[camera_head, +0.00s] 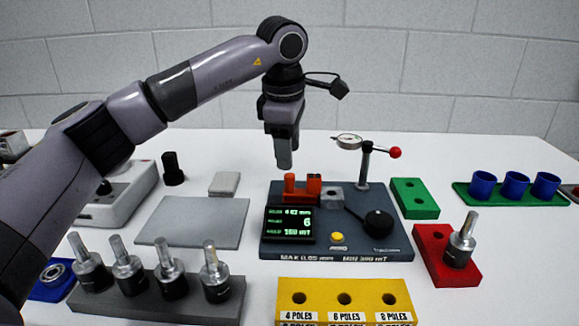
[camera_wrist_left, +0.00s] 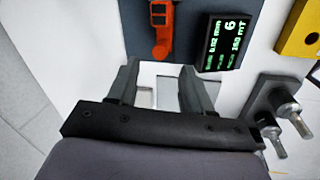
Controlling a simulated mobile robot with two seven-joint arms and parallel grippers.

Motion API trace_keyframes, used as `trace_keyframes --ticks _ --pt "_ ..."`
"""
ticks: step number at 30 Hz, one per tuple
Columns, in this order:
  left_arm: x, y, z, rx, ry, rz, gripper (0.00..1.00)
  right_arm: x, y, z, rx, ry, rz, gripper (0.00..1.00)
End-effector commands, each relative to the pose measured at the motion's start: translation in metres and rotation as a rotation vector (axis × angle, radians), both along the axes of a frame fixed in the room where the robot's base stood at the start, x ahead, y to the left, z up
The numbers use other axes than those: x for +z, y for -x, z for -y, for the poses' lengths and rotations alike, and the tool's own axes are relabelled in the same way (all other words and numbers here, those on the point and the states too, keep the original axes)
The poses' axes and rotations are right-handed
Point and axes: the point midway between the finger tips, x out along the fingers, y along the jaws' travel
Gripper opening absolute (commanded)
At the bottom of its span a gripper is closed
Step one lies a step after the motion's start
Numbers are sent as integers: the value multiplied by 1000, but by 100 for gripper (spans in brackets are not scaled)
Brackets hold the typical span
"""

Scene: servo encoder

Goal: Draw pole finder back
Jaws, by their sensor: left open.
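The dark test fixture (camera_head: 280,248) stands mid-table. On it is an orange-red part (camera_head: 303,187), which looks like the pole finder; it is beside a grey block (camera_head: 330,197). The orange part also shows at the top of the left wrist view (camera_wrist_left: 160,28). A green-lit display (camera_head: 291,223) on the fixture shows a large 6. My left gripper (camera_head: 285,160) points down above and behind the orange part, apart from it. In the left wrist view its two fingers (camera_wrist_left: 163,92) are spread with nothing held between them. My right gripper is not visible.
A dial gauge (camera_head: 347,141) and a red-knobbed lever (camera_head: 394,152) rise from the fixture's back right. A yellow pole tray (camera_head: 344,290) lies in front. A dark rack (camera_head: 160,300) with several metal-shafted motors stands front left. A grey mat (camera_head: 192,222) left of the fixture is bare.

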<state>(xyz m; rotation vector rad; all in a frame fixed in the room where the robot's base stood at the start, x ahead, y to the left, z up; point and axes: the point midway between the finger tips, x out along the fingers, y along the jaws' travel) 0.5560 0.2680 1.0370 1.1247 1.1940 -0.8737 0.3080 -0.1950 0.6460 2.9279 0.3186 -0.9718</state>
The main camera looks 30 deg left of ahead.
Motion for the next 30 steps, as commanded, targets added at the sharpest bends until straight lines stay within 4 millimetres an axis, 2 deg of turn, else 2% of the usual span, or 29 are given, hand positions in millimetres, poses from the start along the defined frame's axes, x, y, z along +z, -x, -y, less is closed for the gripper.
trace_keyframes --ticks 3,9,14,21,23,24,26,30 --pt "-21 -3 -1 0 -1 -3 50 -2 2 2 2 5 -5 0" --pt "-47 -8 -3 0 0 -3 50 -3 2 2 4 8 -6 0" --pt "-56 -10 -3 0 0 -1 50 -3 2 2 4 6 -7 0" --pt "-57 -10 -3 0 0 -1 50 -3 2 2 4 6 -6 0" --pt "-57 -10 -3 0 0 -1 34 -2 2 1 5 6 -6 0" --pt "-57 -10 -3 0 0 -1 21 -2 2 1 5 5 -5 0" --pt "-57 -10 -3 0 0 -1 1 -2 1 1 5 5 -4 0" --pt "-57 -10 -3 0 0 -1 0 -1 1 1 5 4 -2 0"
